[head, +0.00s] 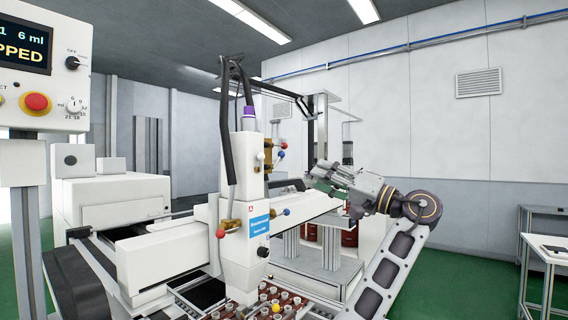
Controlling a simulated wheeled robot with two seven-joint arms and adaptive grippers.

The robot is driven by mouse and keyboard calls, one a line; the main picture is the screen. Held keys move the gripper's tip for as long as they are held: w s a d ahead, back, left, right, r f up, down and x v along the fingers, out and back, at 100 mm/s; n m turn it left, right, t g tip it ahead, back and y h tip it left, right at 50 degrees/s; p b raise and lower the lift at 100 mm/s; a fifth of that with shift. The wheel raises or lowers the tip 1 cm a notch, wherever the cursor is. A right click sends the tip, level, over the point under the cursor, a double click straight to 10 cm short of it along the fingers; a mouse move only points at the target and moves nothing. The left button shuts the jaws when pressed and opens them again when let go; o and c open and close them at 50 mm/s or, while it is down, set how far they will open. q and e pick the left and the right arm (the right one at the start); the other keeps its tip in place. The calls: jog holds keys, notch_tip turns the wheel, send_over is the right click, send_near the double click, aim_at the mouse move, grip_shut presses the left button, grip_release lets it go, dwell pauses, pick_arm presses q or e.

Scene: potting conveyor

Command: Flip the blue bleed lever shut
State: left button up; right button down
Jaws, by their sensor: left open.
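A white dosing head (246,190) with a purple collar stands in the middle of the head view. Two small levers with blue balls show on its right side: an upper blue lever (281,155), close to a red-balled lever (283,145), and a lower blue lever (286,211) at a brass valve. I cannot tell which is the bleed lever, or its exact angle. My left gripper (314,179) is open, to the right of both blue levers and apart from them in the picture. Its fingertips are small and partly unclear. My right gripper is not in view.
Another red-balled lever (220,234) sticks out left of the head. A tray of pots (270,306) lies below it. A control panel (45,65) with a red button stands at the left. A white side table (548,247) is at the far right.

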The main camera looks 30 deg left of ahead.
aim_at(278, 160)
pick_arm(q)
jog(key=shift+a, duration=0.1)
dwell(0.3)
jog(key=p+x, duration=0.3)
jog(key=x, duration=1)
jog(key=shift+a, duration=0.35)
jog(key=shift+c, duration=0.2)
grip_shut()
